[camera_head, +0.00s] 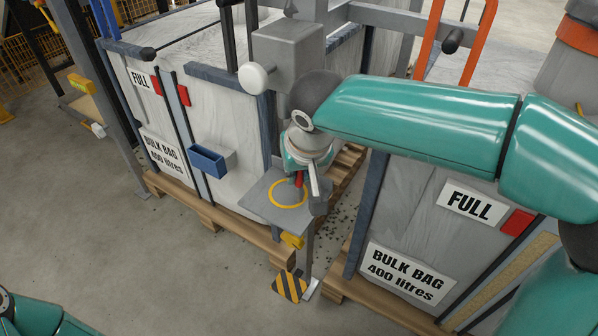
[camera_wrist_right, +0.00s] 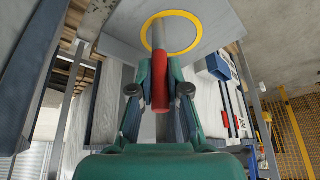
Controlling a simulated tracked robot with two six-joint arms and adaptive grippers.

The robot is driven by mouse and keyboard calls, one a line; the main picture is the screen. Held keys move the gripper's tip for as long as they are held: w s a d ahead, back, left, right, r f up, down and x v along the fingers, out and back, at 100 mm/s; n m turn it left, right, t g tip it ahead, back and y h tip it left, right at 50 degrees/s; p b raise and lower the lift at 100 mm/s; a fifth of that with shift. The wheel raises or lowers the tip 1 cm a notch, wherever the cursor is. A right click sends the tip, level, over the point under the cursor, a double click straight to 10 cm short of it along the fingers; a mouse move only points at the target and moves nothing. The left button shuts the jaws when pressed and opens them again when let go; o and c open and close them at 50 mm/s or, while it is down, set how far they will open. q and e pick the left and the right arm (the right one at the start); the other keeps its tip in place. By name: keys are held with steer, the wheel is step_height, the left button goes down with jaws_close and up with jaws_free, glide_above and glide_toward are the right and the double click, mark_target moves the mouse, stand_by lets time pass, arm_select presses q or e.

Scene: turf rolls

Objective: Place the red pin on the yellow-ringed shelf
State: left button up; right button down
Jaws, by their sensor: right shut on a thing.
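The red pin (camera_wrist_right: 160,92) has a red grip and a grey shaft, and sits between the fingers of my right gripper (camera_wrist_right: 159,88) in the wrist view. The gripper is shut on its red part. In the head view a bit of red pin (camera_head: 299,179) shows below my right gripper (camera_head: 301,170), mostly hidden by it. The grey shelf (camera_head: 258,203) carries a yellow ring (camera_head: 274,199). The pin is over the ring area; in the wrist view its shaft overlaps the yellow ring (camera_wrist_right: 199,32). I cannot tell whether it touches the shelf. My left gripper is not in view.
A blue open bin (camera_head: 207,161) hangs on the bulk-bag crate left of the shelf. Another bulk-bag crate (camera_head: 405,215) stands to the right. A grey box with a white knob (camera_head: 256,77) is above the shelf. A black-and-yellow striped plate (camera_head: 290,286) is below it.

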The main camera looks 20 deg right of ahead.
steer(key=c, duration=1.2)
jaws_free()
steer(key=shift+f, duration=0.1)
steer(key=shift+o, duration=0.2)
steer(key=shift+s+r+p, duration=0.1)
steer(key=shift+r+p, duration=0.25)
steer(key=shift+r, duration=0.2)
steer(key=p+v, duration=0.4)
steer(key=v, duration=0.7)
steer(key=shift+s, duration=0.1)
